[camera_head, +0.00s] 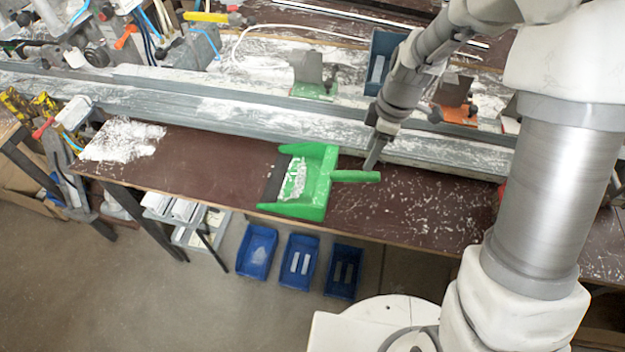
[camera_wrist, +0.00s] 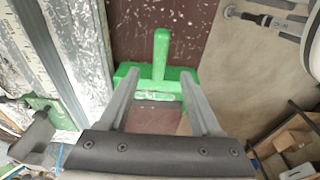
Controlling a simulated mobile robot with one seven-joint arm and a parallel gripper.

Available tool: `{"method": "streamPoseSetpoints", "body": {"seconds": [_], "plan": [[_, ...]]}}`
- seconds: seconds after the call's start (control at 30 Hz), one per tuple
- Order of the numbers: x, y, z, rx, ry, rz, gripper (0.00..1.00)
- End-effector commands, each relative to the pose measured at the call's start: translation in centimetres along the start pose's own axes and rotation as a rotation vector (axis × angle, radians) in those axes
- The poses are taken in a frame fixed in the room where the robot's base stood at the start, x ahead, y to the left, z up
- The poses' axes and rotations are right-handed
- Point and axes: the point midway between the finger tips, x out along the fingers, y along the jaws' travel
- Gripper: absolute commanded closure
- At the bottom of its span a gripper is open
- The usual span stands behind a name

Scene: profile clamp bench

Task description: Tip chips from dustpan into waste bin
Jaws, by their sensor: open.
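The green dustpan (camera_head: 318,185) lies on the brown bench top near its front edge, with a heap of white chips (camera_head: 293,179) in its open left side. Its green handle (camera_head: 355,176) points right. My gripper (camera_head: 373,163) is beside the handle, seen edge-on. In the wrist view my gripper (camera_wrist: 160,78) is open, its two fingers apart, with the dustpan handle (camera_wrist: 161,55) showing between and beyond the tips. The handle is not gripped.
Small blue bins (camera_head: 257,250) stand below the bench front; some hold pale bars. A long grey profile rail (camera_head: 240,112) runs behind the dustpan. White chips (camera_head: 125,140) lie at the bench's left, and more are scattered right of the dustpan. The floor (camera_head: 190,300) in front is clear.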

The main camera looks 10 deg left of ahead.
Motion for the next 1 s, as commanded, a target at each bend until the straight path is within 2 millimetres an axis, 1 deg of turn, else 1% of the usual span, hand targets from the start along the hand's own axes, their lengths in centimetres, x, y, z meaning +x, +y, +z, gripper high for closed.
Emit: {"method": "streamPoseSetpoints", "body": {"seconds": [0.13, 0.27, 0.47, 0.7, 0.8, 0.9, 1.0], "plan": [[0.2, 0.0, 0.0, 0.001, 0.0, 0.0, 0.35], [1.0, 0.0, 0.1, 0.001, 0.0, -0.001, 0.35], [3.3, -0.1, 0.1, -0.001, -0.001, -0.001, 0.35], [6.9, 0.0, 0.1, 0.001, 0.0, 0.001, 0.35], [8.0, 0.0, 0.1, 0.001, 0.0, 0.001, 0.35], [8.7, 0.0, 0.1, 0.0, 0.0, 0.001, 0.35], [9.0, 0.0, 0.0, 0.0, 0.0, 0.0, 0.35]]}}
